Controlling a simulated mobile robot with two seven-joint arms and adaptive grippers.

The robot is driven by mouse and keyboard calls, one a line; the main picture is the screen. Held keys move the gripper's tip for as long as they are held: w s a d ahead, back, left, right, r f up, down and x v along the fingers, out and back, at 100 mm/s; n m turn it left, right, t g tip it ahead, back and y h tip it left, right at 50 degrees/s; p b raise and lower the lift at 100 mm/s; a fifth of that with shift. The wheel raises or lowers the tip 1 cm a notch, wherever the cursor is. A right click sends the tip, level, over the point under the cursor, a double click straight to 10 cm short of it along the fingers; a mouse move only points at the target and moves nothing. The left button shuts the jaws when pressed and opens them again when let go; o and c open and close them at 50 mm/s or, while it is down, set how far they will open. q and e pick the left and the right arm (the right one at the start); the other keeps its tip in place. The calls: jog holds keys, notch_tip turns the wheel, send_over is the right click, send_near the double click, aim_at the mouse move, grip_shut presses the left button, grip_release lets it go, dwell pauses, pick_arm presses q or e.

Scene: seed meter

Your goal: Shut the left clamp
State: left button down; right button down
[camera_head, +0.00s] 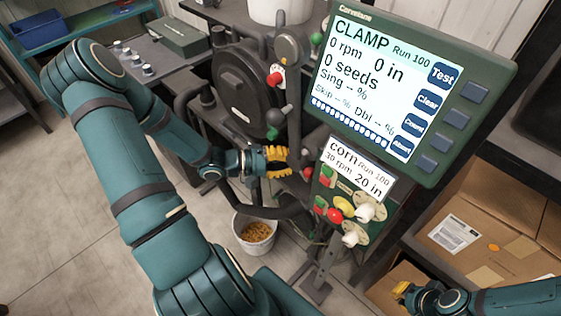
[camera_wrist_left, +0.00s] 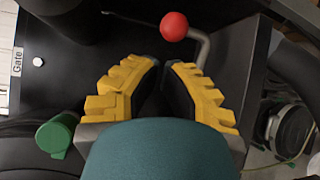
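The seed meter's round dark housing (camera_head: 245,90) stands left of the monitor. My left gripper (camera_head: 288,162) is beside the meter, below the housing, its fingers close together with nothing seen between them. In the left wrist view, a bent grey lever with a red ball knob (camera_wrist_left: 174,26) lies just beyond the fingertips (camera_wrist_left: 163,64), apart from them. A red ball (camera_head: 308,173) also shows past the fingertips in the head view. I cannot tell which handle is the left clamp. My right gripper (camera_head: 402,290) is low at the right, its fingers mostly hidden.
The monitor (camera_head: 390,85) reads CLAMP. A green knob (camera_head: 272,133) sits above the left gripper, and a red knob (camera_head: 277,78) is higher up. A small control panel (camera_head: 350,190) stands close on the right. A bucket of seed (camera_head: 257,232) is below; cartons (camera_head: 490,225) are at right.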

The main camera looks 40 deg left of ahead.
pick_arm(q)
jog(key=x, duration=0.5)
jog(key=shift+w+d+b, duration=0.2)
jog(key=shift+w+b, duration=0.1)
jog(key=shift+b, duration=0.1)
pick_arm(e)
jog(key=shift+s+f, duration=0.15)
jog(key=shift+f, duration=0.35)
jog(key=shift+r, duration=0.1)
